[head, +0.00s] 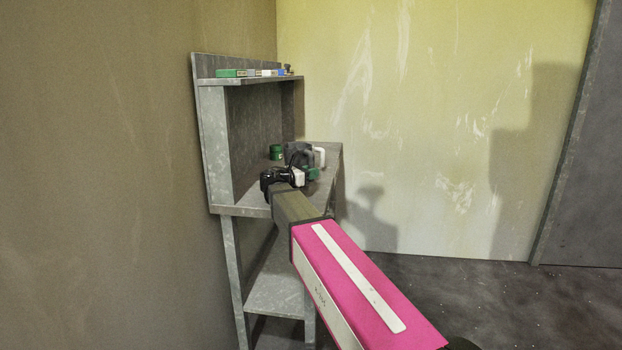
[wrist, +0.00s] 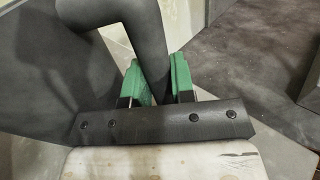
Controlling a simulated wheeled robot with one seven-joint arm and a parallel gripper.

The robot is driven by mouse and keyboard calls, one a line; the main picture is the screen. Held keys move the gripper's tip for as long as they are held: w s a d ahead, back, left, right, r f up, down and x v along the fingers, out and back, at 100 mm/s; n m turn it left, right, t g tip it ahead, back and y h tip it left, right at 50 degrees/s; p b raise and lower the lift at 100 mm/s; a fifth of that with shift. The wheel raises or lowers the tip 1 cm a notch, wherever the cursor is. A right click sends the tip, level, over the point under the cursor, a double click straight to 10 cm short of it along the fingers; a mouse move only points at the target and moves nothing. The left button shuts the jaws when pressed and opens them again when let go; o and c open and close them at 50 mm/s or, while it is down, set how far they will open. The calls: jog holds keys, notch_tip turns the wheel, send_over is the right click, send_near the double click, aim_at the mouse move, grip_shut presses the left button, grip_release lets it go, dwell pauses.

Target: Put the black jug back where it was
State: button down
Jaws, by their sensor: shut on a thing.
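The black jug (head: 297,151) is at the workbench, past my gripper in the head view and partly hidden by it. In the wrist view its dark curved handle (wrist: 148,35) runs down between my green fingers. My gripper (head: 313,174) is shut on this handle; its fingers (wrist: 160,78) press from both sides. The jug's dark body fills the left of the wrist view. I cannot tell whether the jug's base touches the bench top.
The grey metal bench (head: 262,211) stands against the brown wall. The upper shelf (head: 250,80) holds several small boxes. Open floor lies to the right.

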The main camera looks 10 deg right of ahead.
jog(key=shift+f, duration=0.9)
jog(key=shift+f, duration=0.1)
jog(key=c, duration=1)
grip_release()
jog(key=shift+o, duration=0.2)
jog(key=v, duration=1.2)
